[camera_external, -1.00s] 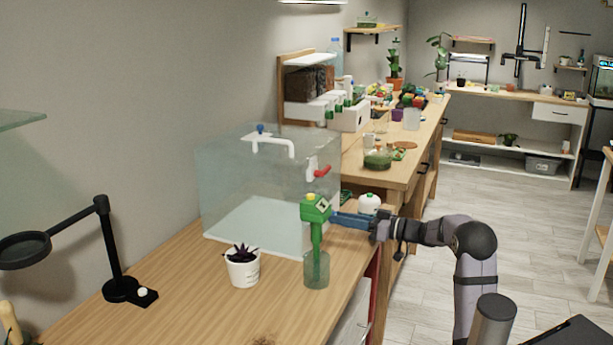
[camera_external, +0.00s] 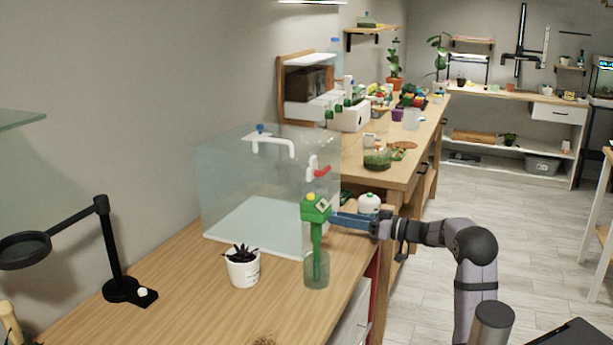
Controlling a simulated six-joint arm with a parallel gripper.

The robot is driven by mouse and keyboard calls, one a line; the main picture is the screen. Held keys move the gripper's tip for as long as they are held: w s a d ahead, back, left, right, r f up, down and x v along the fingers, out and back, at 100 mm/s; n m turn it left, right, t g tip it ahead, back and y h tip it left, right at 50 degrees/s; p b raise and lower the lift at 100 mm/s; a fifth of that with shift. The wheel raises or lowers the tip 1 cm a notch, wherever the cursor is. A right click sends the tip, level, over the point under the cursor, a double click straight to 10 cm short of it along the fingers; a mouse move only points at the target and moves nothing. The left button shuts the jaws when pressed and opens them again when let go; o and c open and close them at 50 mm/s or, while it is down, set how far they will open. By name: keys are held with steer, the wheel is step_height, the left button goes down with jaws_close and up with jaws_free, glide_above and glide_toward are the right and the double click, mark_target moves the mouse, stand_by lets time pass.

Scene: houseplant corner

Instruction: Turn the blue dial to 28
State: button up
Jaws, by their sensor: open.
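A small blue knob (camera_external: 261,128) sits on top of the white tap at the upper edge of the clear tank (camera_external: 222,190). No numbers can be read on it, and I cannot tell whether it is the blue dial. A green device (camera_external: 316,208) with a yellow top button and a small pale panel stands upright, its stem in a clear green cup (camera_external: 317,271) on the table. My gripper (camera_external: 335,217), blue-fingered, reaches in from the right. It is open, its tips close beside the device's head. Contact cannot be told, and the device's far faces are hidden.
A potted purple plant (camera_external: 243,267) stands left of the cup. A red-handled tap (camera_external: 319,171) is on the tank's right side, above my gripper. A white round container (camera_external: 369,203) stands just behind my gripper.

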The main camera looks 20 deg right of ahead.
steer(key=shift+b+v, duration=0.3)
steer(key=shift+v, duration=3.15)
steer(key=shift+r, duration=0.1)
steer(key=shift+c, duration=0.2)
steer(key=shift+r+p, duration=0.3)
steer(key=shift+p, duration=0.05)
step_height(320, 180, up, 7)
steer(key=w+m+g+p, duration=0.2)
steer(key=w+p, duration=0.1)
steer(key=p, duration=2.1)
steer(key=f, duration=0.1)
steer(key=f+g, duration=0.2)
steer(key=shift+s+d+f, duration=0.2)
steer(key=shift+d+f, duration=0.1)
steer(key=shift+f, duration=0.05)
steer(key=shift+d+f+n+g+h, duration=0.15)
steer(key=shift+f+n+g+h, duration=0.05)
steer(key=shift+n+g+h, duration=0.1)
steer(key=shift+s+f, duration=0.35)
steer(key=shift+m, duration=0.4)
